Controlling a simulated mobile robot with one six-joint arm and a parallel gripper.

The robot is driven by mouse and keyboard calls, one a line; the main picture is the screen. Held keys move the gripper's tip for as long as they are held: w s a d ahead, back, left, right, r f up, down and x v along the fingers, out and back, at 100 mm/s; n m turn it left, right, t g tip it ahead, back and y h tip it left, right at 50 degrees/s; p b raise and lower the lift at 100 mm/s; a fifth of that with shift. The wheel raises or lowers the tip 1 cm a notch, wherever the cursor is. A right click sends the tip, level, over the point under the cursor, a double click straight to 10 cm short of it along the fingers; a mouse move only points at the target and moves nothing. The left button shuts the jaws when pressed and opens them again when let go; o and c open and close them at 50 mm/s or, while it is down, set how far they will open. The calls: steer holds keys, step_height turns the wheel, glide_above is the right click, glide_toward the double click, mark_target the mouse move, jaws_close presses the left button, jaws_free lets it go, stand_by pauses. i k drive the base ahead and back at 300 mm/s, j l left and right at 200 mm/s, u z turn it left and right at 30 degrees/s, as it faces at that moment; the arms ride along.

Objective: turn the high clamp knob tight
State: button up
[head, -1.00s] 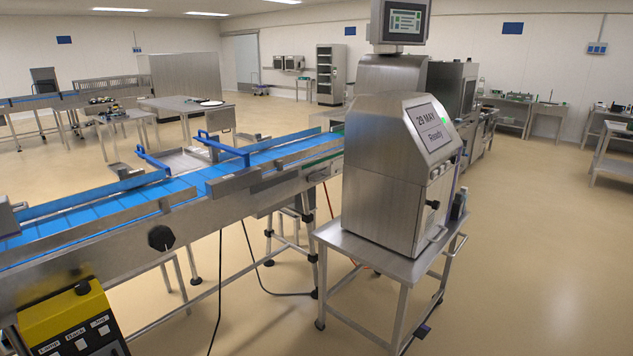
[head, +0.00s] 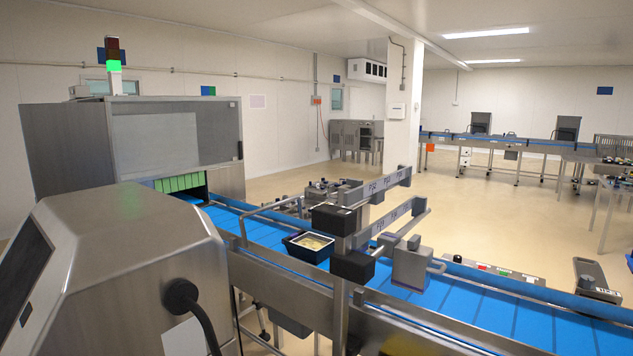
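A metal post stands at the near side of the blue conveyor (head: 480,306). It carries two marked metal bars, an upper bar (head: 386,186) and a lower bar (head: 388,219). An upper black block (head: 333,218) and a lower black block (head: 352,266) sit at their near ends. The upper one may be the high clamp, but I cannot make out a separate knob on it or tell whether it is tight. My gripper is not in view.
A dark tray (head: 307,247) with pale contents is on the belt beside the black blocks. A metal box (head: 411,267) with a handle is right of them. Open floor lies beyond the conveyor.

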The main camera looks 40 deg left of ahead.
mark_target(354, 183)
steer(key=i+z, duration=0.25)
steer(key=z, duration=0.2)
steer(key=i+j+z, duration=0.2)
steer(key=z, duration=0.2)
steer(key=i+j+z, duration=0.2)
steer(key=z, duration=0.25)
steer(key=i+j+z, duration=0.2)
steer(key=z, duration=0.25)
steer(key=i+j+z, duration=0.1)
steer(key=j+z, duration=0.75)
steer(key=i+l, duration=0.05)
